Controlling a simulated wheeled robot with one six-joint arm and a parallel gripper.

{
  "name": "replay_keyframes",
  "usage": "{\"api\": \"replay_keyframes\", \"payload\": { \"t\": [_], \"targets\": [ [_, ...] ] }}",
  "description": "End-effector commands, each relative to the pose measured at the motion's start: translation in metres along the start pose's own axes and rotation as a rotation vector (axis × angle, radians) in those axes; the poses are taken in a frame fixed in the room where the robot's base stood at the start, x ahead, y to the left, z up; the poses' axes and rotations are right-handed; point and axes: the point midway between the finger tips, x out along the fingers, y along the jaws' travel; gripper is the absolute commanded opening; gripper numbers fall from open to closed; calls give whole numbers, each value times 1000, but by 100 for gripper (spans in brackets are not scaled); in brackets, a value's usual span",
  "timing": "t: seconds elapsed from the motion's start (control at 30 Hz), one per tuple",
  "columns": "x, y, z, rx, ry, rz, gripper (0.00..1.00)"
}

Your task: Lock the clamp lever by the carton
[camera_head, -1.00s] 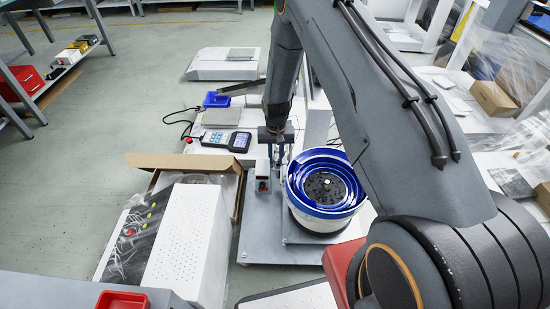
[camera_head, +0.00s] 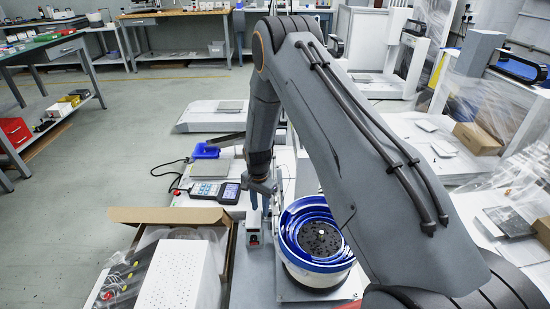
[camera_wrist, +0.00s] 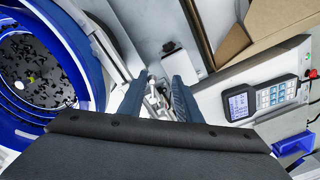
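My gripper (camera_wrist: 158,96) points down in the wrist view, its two blue fingers apart. A small metallic part (camera_wrist: 152,92), perhaps the clamp with its lever, shows between and beyond the fingertips; I cannot tell whether they touch it or how its lever stands. The open carton (camera_wrist: 283,28) is at the upper right of that view. In the head view my gripper (camera_head: 262,188) hangs just behind a small grey-white block (camera_head: 253,238), right of the carton (camera_head: 170,216). The clamp lever cannot be made out there.
A blue-rimmed bowl feeder (camera_head: 318,238) stands close right of my gripper. A handheld meter (camera_head: 229,193) and a blue bin (camera_head: 206,150) lie behind and to the left. Open floor lies left.

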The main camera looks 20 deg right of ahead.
Motion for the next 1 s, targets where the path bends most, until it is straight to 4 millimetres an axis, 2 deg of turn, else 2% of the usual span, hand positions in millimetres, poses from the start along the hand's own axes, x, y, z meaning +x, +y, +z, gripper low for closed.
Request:
{"api": "replay_keyframes", "payload": {
  "t": [0.57, 0.6, 0.7, 1.0],
  "targets": [
    [2, -25, -15, 614, 1, -5, 31],
    [-11, -24, -14, 612, 2, -6, 31],
    [-32, -23, -14, 610, 2, -6, 31],
    [-85, -23, -13, 608, 1, -5, 31]
  ]
}}
